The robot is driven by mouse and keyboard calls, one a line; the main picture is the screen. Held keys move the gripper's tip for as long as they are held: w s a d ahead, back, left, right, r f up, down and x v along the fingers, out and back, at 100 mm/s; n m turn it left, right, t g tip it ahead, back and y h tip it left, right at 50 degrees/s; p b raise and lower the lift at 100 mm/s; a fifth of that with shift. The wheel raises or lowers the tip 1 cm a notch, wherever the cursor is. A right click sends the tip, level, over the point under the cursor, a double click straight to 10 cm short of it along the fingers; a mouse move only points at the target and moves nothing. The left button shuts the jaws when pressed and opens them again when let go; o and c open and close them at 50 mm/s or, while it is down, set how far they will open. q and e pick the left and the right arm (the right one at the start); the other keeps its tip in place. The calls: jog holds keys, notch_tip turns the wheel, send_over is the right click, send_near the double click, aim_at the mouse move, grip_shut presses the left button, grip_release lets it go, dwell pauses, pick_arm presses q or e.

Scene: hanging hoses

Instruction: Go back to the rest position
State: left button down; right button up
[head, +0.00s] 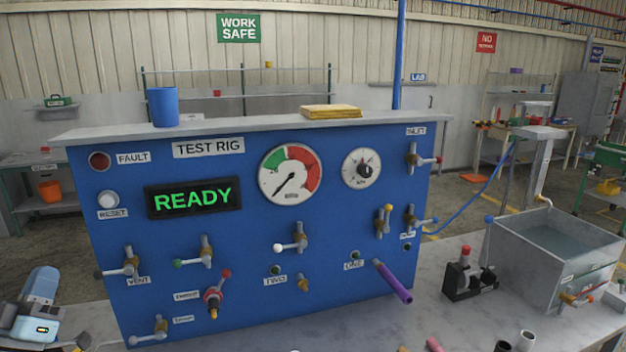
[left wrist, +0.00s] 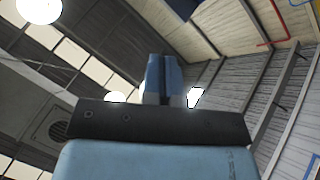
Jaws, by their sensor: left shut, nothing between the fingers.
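My left gripper (head: 39,284) is at the bottom left corner of the head view, in front of the left end of the blue test rig panel (head: 232,260) and apart from it. In the left wrist view its two blue fingers (left wrist: 164,78) are together, with nothing between them. Behind them the left wrist view shows only roof, wall panels and lamps, so the gripper points upward. My right gripper is in neither view.
The rig carries several valves, two gauges and a lit READY display (head: 193,197). A purple hose (head: 393,282) sticks out at its lower right. A black stand (head: 468,278) and a water tank (head: 553,245) stand to the right. Short tube pieces lie at the front edge.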

pick_arm(q)
jog(key=d+f+m+g+h, duration=0.1)
jog(key=d+f+g, duration=0.25)
jog(key=f, duration=0.45)
jog(key=d+f+m+g, duration=0.1)
jog(key=d+f+g, duration=0.1)
jog(key=d+f, duration=0.5)
jog(key=s+d+f+m+g, duration=0.1)
jog(key=s+d+f+g, duration=0.2)
jog(key=s+d+f, duration=0.2)
jog(key=s+d+f+m+g+h+p, duration=0.1)
jog(key=s+d+f+m+g, duration=0.1)
jog(key=s+d+f, duration=0.3)
jog(key=s+d+f+m+g+p, duration=0.1)
jog(key=s+d+f+g, duration=0.3)
jog(key=s+f, duration=0.5)
notch_tip(320, 180, down, 6)
jog(key=shift+s+d+r+h, duration=0.1)
jog(key=shift+s+d+h, duration=0.2)
jog(key=shift+d+h, duration=0.1)
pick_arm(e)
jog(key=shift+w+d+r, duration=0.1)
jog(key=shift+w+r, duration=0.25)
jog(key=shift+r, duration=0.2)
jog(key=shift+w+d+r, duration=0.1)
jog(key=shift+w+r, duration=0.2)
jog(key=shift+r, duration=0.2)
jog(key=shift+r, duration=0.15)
